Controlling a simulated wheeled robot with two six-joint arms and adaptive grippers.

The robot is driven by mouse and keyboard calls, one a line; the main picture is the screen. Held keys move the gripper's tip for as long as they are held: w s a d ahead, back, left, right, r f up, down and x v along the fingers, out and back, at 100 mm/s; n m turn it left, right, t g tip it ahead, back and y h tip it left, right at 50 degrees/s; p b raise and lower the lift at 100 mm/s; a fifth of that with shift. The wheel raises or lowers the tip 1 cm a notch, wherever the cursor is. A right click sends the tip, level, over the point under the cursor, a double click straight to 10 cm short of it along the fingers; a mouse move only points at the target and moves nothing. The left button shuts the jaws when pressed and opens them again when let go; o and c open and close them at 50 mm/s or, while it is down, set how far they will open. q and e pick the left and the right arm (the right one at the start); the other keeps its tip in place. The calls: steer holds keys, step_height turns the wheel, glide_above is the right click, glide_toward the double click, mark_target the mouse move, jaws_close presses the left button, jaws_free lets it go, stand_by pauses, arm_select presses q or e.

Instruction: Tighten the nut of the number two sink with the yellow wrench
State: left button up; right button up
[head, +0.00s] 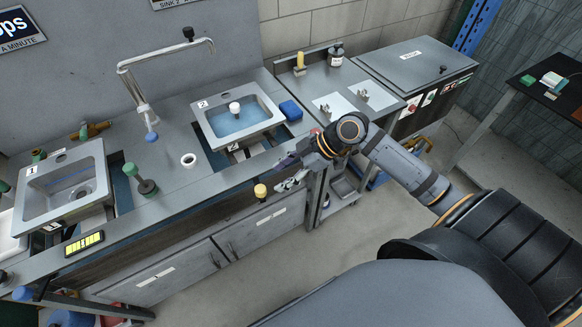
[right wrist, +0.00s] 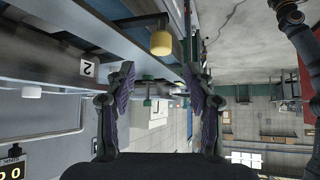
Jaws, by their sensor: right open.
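The number two sink (head: 212,128) is a grey basin set in the counter, with blue water and a white-topped plug in it. A label with a 2 shows in the right wrist view (right wrist: 87,68). A yellow knob-like end (head: 260,190) sticks out at the counter's front edge below this sink; it also shows in the right wrist view (right wrist: 161,42). I cannot tell whether it belongs to the yellow wrench. I cannot make out the nut. My right gripper (head: 289,172) is open and empty, just right of the yellow end and apart from it. My left gripper is not in view.
The number one sink (head: 36,204) is at the left, with a green-ended tool (head: 145,184) beside it. A blue sponge (head: 290,110) lies right of the number two sink. The floor in front is clear.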

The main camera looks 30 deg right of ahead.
steer(key=shift+v, duration=1.6)
